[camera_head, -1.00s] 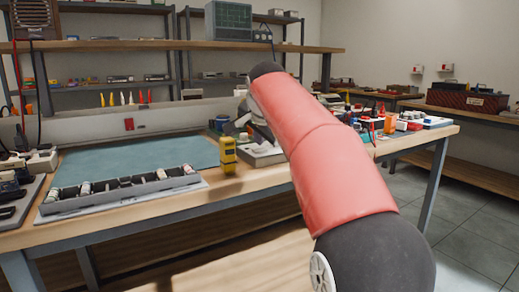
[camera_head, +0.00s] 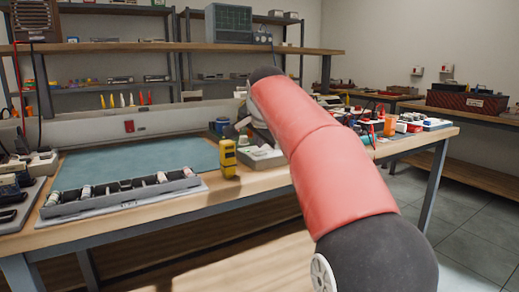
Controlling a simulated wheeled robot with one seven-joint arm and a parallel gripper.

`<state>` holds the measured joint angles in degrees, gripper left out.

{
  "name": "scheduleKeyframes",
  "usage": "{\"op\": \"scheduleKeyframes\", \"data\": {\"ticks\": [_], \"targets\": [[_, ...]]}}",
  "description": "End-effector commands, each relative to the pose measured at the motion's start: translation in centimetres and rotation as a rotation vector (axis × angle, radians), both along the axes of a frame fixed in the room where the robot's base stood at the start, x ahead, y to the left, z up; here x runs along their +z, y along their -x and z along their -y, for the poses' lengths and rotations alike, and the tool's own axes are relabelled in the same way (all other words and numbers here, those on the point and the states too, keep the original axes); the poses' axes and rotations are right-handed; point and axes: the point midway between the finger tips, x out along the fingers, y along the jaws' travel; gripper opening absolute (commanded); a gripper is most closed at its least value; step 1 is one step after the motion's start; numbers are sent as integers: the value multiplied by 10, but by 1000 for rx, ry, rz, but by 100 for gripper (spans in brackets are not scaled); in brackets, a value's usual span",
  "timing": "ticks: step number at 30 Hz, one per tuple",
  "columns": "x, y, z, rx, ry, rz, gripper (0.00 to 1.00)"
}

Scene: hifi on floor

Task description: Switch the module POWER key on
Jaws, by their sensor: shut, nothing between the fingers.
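A low pale box (camera_head: 262,160), which looks like the module, sits on the workbench just right of the yellow meter. Its right part is hidden behind my red arm. Its POWER key is too small to make out. My arm reaches from the lower right to above the back of this box. My gripper (camera_head: 244,122) shows only as a small grey part at the arm's far end, close over or behind the box. It is shut and I see nothing held. I cannot tell if it touches the box.
A yellow meter (camera_head: 228,158) stands upright left of the box. A grey tray (camera_head: 125,196) with several small parts lies at the bench's front, before a teal mat (camera_head: 135,160). Several instruments and an orange item (camera_head: 390,125) crowd the right. The mat's middle is clear.

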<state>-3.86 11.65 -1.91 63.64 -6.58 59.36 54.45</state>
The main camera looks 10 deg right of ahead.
Motion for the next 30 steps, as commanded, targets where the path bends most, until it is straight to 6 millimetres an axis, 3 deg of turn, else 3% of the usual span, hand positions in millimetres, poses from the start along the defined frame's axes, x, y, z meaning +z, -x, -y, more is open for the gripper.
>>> {"op": "scheduleKeyframes", "data": {"ticks": [8,24,30], "targets": [[3,0,0,0,0,0,0],[56,0,0,0,0,0,0],[60,0,0,-1,0,-1,0]]}}
